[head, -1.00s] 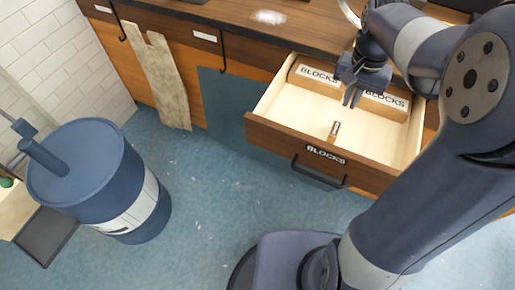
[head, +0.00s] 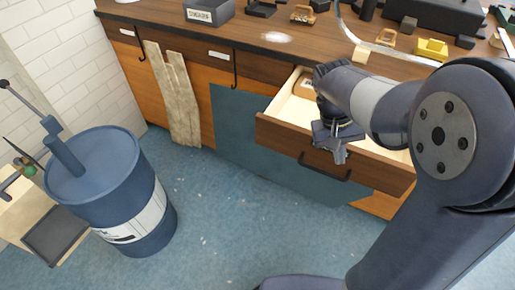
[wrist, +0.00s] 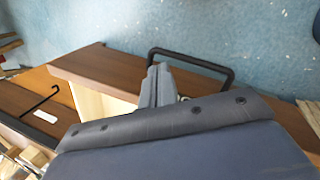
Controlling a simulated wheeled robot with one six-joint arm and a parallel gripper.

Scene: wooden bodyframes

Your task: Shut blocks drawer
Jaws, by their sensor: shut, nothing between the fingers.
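The blocks drawer (head: 277,134) stands open under the counter in the head view, with a brown front, a pale interior and a black bar handle (head: 325,167). My gripper (head: 340,157) is shut and empty. It is at the drawer front, above the handle, and my wrist hides the drawer's label and much of its inside. In the wrist view the drawer front (wrist: 85,68) runs across the picture. My gripper (wrist: 157,72) overlaps its top edge, with the handle (wrist: 190,58) just beyond. I cannot tell whether the fingers touch the front.
The wooden counter (head: 255,50) holds a labelled grey box (head: 209,12), a yellow block (head: 431,48) and small wooden toys. A blue barrel (head: 110,190) stands at left. A worn board (head: 175,95) leans on the cabinets. The blue floor before the drawer is clear.

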